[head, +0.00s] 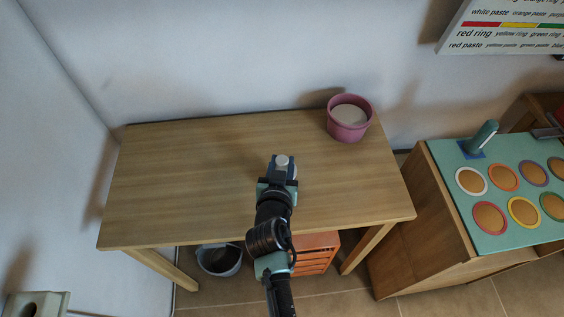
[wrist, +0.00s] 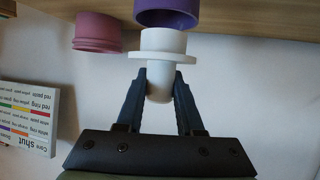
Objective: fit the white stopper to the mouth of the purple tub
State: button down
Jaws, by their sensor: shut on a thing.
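The white stopper (wrist: 158,57) has a round knob, a wide flange and a plug. My gripper (wrist: 160,80) is shut on the knob. The plug points away from the fingers, towards the purple tub (wrist: 166,17), which is cut off by the top edge of the wrist view. The plug overlaps the tub's rim in the picture; I cannot tell whether they touch. In the head view my gripper (head: 281,168) is over the table, with a white part of the stopper (head: 283,160) showing at its end. I cannot make out the purple tub there.
A pink tub (head: 348,129) with a white surface inside stands at the table's back right corner; it also shows in the wrist view (wrist: 97,34). The left of the wooden table (head: 175,185) is clear. A teal-topped stand (head: 450,170) with ringed discs is at the right.

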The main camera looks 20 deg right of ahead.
jog(key=shift+f, duration=0.1)
jog(key=shift+f+b, duration=0.45)
jog(key=shift+b, duration=0.3)
jog(key=shift+f+b, duration=0.35)
jog(key=shift+f+b, duration=0.7)
jog(key=shift+b, duration=0.05)
jog(key=shift+f, duration=0.2)
jog(key=shift+c, duration=2.3)
grip_release()
jog(key=shift+s, duration=0.1)
